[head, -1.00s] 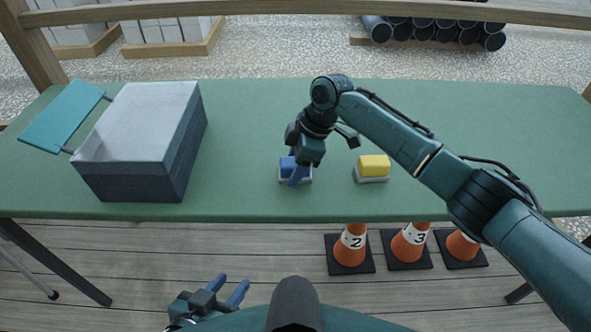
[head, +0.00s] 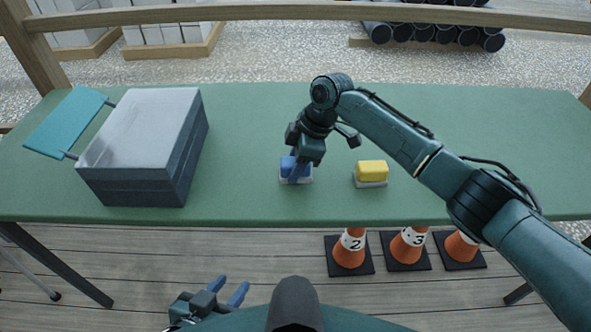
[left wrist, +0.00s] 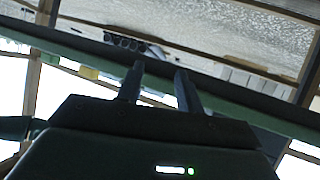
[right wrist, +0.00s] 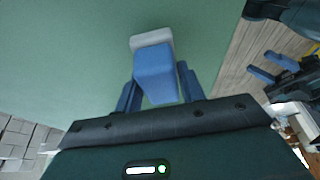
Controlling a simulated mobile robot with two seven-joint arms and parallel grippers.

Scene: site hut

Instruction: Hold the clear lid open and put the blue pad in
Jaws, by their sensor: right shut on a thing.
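The blue pad (head: 286,165) is on a pale grey base (head: 306,181) at the middle of the table's front part. My right gripper (head: 295,171) points down and is shut on the pad. In the right wrist view the blue pad (right wrist: 156,72) is between the two blue fingers. The dark grey box (head: 128,192) stands at the left; its pale clear lid (head: 150,122) lies closed over the top, hiding the inside. A teal panel (head: 66,122) sticks out on rods at the box's left. My left gripper (head: 229,290) is open and empty, low before the table.
A yellow pad (head: 372,170) sits on a grey base right of the blue one. The green table (head: 245,120) is clear between box and pads. Orange cones (head: 350,250) stand on the floor in front. A wooden rail (head: 300,12) runs behind.

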